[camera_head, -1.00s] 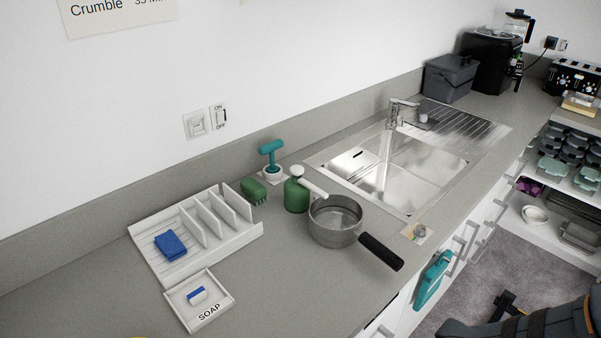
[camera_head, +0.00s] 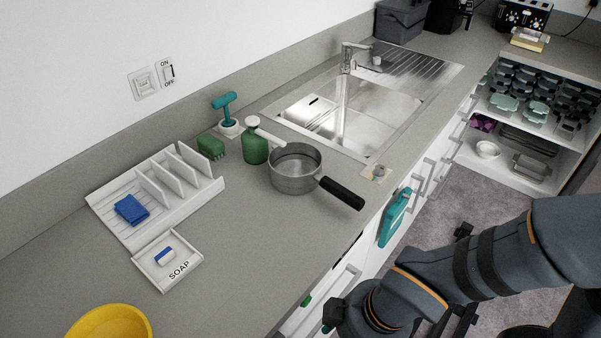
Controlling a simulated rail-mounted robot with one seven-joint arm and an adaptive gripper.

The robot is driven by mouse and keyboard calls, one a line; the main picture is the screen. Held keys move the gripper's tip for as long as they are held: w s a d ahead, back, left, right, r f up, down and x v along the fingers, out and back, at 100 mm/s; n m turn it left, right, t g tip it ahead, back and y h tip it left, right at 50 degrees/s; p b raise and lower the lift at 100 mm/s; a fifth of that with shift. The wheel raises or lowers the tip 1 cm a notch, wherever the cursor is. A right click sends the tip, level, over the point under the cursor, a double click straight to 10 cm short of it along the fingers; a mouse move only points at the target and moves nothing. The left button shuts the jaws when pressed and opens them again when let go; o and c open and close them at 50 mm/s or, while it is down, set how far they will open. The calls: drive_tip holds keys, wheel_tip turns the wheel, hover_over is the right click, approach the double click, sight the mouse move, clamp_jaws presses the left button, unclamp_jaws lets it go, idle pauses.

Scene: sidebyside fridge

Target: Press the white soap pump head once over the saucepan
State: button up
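A green soap bottle (camera_head: 256,147) stands upright on the grey worktop. Its white pump head (camera_head: 253,122) has a long spout that points right, toward the saucepan. The steel saucepan (camera_head: 294,182) stands just right of the bottle, with its black handle (camera_head: 342,193) pointing to the lower right. The spout tip is at the pan's far left rim. My arm shows at the lower right, over the floor and in front of the counter, well apart from the bottle and pan. My gripper cannot be made out in this view.
A teal-handled brush (camera_head: 225,110) and a green brush (camera_head: 211,146) stand behind the bottle. A white rack (camera_head: 110,191), a soap tray (camera_head: 180,273) and a yellow bowl (camera_head: 109,322) lie left. The sink (camera_head: 375,127) is behind the pan. The worktop in front is clear.

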clamp_jaws()
idle(1.5)
